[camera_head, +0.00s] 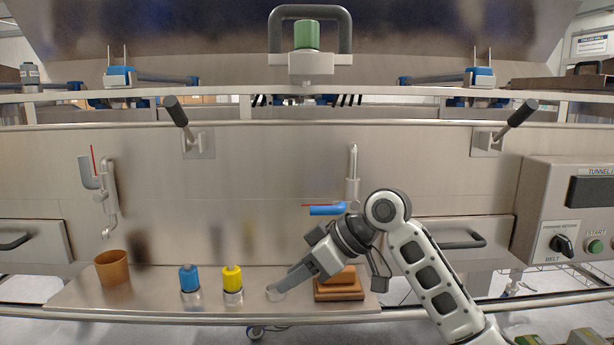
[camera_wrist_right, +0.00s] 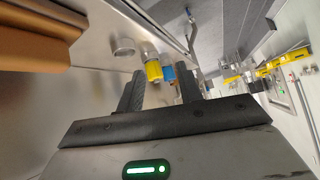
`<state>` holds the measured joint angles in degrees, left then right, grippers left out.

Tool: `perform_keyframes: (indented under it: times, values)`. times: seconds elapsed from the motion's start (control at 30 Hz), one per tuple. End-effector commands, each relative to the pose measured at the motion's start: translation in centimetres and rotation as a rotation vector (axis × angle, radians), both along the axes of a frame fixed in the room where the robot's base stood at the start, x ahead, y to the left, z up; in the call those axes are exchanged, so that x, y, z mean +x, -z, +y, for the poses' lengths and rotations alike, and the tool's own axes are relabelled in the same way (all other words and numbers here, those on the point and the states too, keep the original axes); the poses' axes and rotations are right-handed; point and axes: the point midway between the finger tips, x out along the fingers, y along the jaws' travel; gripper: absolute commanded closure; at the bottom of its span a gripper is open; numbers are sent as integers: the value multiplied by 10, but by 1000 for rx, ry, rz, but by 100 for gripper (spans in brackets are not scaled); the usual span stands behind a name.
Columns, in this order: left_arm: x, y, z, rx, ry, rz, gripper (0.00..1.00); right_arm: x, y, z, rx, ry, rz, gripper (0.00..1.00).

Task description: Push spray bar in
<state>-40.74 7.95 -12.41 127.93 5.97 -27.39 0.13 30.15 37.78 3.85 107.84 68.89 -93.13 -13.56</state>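No part is clearly marked as the spray bar. A dark grey U-shaped handle (camera_head: 345,30) around a green cylinder (camera_head: 306,35) sits on a pale block at the top centre of the tunnel, and may belong to it. My right gripper (camera_head: 276,290) is low over the steel shelf, left of the brown block, far below that handle. In the right wrist view its two dark fingers (camera_wrist_right: 160,88) stand apart with nothing held between them. My left gripper is not in view.
On the shelf (camera_head: 150,305) stand an orange-brown cup (camera_head: 112,268), a blue-topped bottle (camera_head: 189,280), a yellow-topped bottle (camera_head: 232,280) and a brown block (camera_head: 340,290). Pipes with valves (camera_head: 108,195) and lever handles (camera_head: 176,112) stick out. A control box (camera_head: 545,195) stands at right.

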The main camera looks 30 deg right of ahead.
Motion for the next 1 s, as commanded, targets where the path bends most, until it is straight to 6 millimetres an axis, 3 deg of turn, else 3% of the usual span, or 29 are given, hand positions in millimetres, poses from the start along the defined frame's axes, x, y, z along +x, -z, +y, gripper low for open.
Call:
perform_keyframes:
  times: [0.03,0.13,0.2,0.3,0.4,0.5,0.6,0.77,1.0]
  values:
    - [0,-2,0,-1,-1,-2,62,7,-62,-20,43,-20,-86,64]
    - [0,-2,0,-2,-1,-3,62,-7,-166,-48,145,-99,-242,64]
    - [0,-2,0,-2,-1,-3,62,-32,-232,-65,210,-160,-357,64]
    - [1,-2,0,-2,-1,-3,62,-77,-306,-87,284,-241,-509,64]
    - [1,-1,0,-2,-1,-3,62,-118,-352,-102,333,-308,-623,64]
    - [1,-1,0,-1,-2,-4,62,-144,-375,-110,359,-351,-690,64]
    - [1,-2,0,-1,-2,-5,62,-153,-383,-110,369,-370,-717,64]
    - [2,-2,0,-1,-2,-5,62,-144,-384,-93,370,-376,-718,64]
    - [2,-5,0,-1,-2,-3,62,-117,-384,-48,370,-375,-716,64]
